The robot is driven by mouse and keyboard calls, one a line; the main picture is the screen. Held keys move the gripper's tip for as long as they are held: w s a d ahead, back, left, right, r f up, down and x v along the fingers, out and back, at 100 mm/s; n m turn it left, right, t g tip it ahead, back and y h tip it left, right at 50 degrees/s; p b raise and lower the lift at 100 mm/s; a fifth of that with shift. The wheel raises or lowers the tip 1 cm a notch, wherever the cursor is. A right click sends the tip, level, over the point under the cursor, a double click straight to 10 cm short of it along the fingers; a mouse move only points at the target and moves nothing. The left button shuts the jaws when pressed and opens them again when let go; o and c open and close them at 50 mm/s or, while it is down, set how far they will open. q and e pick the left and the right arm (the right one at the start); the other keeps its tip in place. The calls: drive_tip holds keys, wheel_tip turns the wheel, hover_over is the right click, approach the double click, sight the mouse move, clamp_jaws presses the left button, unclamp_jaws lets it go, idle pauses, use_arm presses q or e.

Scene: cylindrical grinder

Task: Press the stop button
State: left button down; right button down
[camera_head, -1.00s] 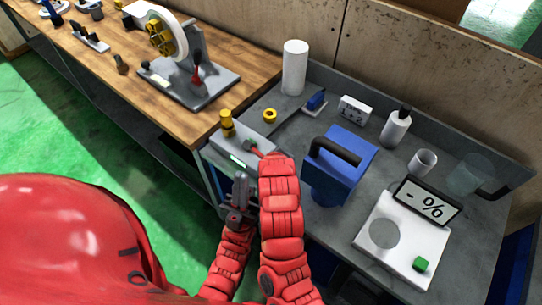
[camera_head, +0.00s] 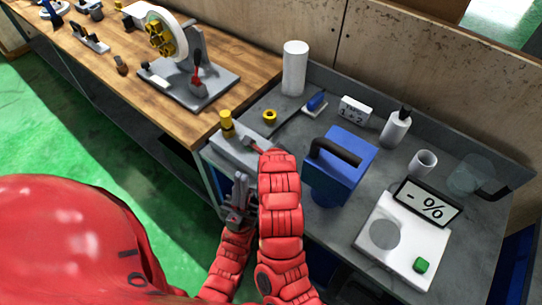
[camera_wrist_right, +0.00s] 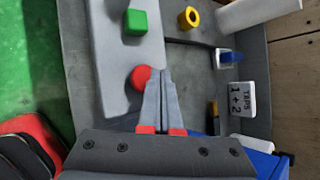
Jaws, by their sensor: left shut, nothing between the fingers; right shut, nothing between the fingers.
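The red round button (camera_wrist_right: 140,77) shows in the right wrist view on a light grey panel (camera_wrist_right: 106,50). A green square button (camera_wrist_right: 135,21) stands farther up the same panel. My right gripper (camera_wrist_right: 163,74) is shut and empty, its tips right beside the red button in the picture; I cannot tell if they touch it. In the head view the grey control box (camera_head: 228,150) lies under my right arm's end, and the red button is hidden there. My left gripper (camera_head: 241,190) is shut and empty, low at the box's near side.
A blue container with a black handle (camera_head: 338,170) stands just right of my right arm. A yellow ring (camera_head: 270,116), a white cylinder (camera_head: 295,68) and a scale (camera_head: 396,240) are on the grey bench. A wooden table (camera_head: 110,62) is at the left.

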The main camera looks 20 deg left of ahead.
drive_tip(key=shift+r+p, duration=0.45)
drive_tip(key=shift+r, duration=2.05)
drive_tip(key=shift+s+f, duration=0.1)
